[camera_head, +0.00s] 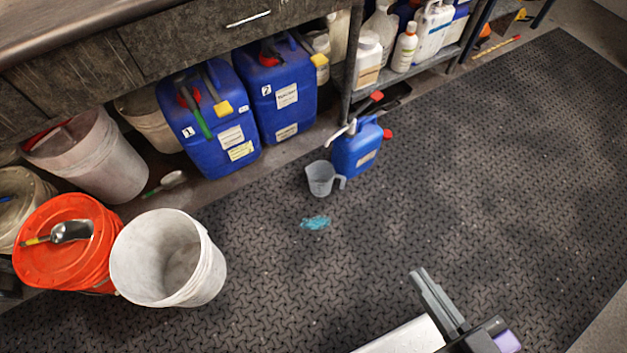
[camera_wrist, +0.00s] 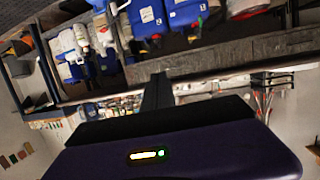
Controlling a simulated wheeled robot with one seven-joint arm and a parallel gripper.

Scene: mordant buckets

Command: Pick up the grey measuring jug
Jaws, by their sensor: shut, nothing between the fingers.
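The grey measuring jug (camera_head: 321,178) stands upright on the dark rubber mat, its handle toward the right. It stands close beside a small blue jerrycan (camera_head: 357,150) with red caps; I cannot tell whether they touch. My gripper (camera_head: 420,273) is at the bottom of the head view, well to the lower right of the jug and apart from it. Its fingers are together and empty. In the wrist view, the fingers (camera_wrist: 157,92) show dark in the middle; I cannot make out the jug there.
Big blue canisters (camera_head: 208,122) stand under the workbench (camera_head: 150,40). An open white bucket (camera_head: 168,258) and an orange lidded bucket (camera_head: 62,242) with a scoop stand at left. A teal spill (camera_head: 315,222) lies before the jug. The mat (camera_head: 480,170) is clear at right.

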